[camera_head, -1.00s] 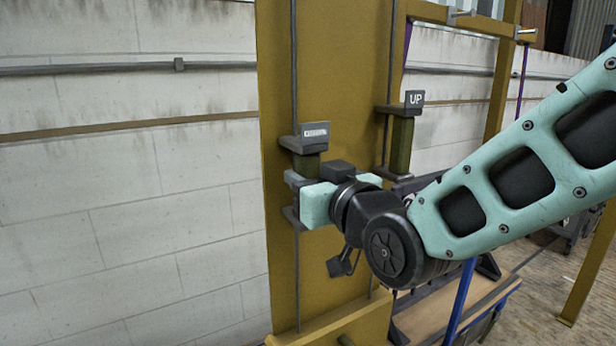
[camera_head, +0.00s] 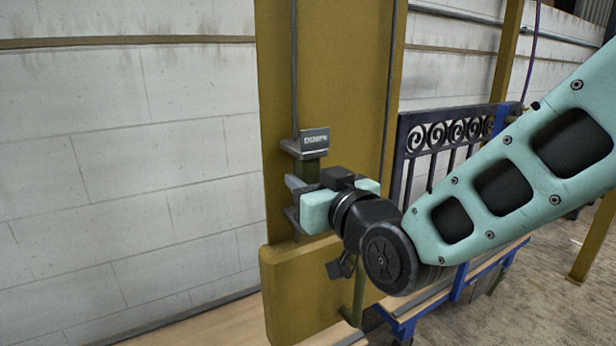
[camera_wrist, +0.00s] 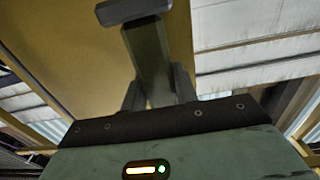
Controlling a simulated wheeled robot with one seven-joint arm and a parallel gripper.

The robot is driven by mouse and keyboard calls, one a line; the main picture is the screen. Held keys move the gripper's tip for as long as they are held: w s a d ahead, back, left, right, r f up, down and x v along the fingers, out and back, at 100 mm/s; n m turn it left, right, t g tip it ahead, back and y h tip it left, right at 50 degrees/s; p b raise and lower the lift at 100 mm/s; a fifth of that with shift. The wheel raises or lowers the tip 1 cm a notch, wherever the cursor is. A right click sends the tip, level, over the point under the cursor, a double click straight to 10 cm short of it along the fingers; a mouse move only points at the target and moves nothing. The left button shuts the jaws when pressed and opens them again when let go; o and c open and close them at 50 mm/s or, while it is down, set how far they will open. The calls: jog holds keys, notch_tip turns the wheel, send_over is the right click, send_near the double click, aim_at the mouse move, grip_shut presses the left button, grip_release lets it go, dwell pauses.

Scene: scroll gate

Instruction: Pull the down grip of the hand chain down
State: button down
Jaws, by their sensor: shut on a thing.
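The down grip (camera_head: 308,170) is an olive-green upright bar with a grey plate on top and a label tag that seems to read DOWN. It hangs on a dark vertical line in front of the yellow post. My gripper (camera_head: 303,205) is shut around the bar, below the top plate. In the wrist view the grip (camera_wrist: 150,62) stands between the two dark fingers of my gripper (camera_wrist: 158,92). The grip's lower part is mostly hidden by my gripper. The hand chain (camera_head: 294,75) shows above the grip.
The yellow post (camera_head: 345,70) stands right behind the grip. A dark scroll gate (camera_head: 445,140) is behind, to the right, above a blue-framed cart (camera_head: 465,285). A pale block wall (camera_head: 130,180) is on the left.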

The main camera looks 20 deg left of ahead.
jog(key=shift+f+b, duration=0.35)
jog(key=shift+f, duration=0.65)
jog(key=c, duration=1.1)
grip_release()
jog(key=shift+r, duration=0.2)
jog(key=shift+s+d, duration=0.2)
jog(key=shift+d, duration=0.05)
jog(key=b+v, duration=0.7)
jog(key=v, duration=0.9)
jog(key=shift+s+d+f+b, duration=0.1)
jog(key=shift+s+d+b, duration=0.15)
jog(key=shift+b, duration=0.15)
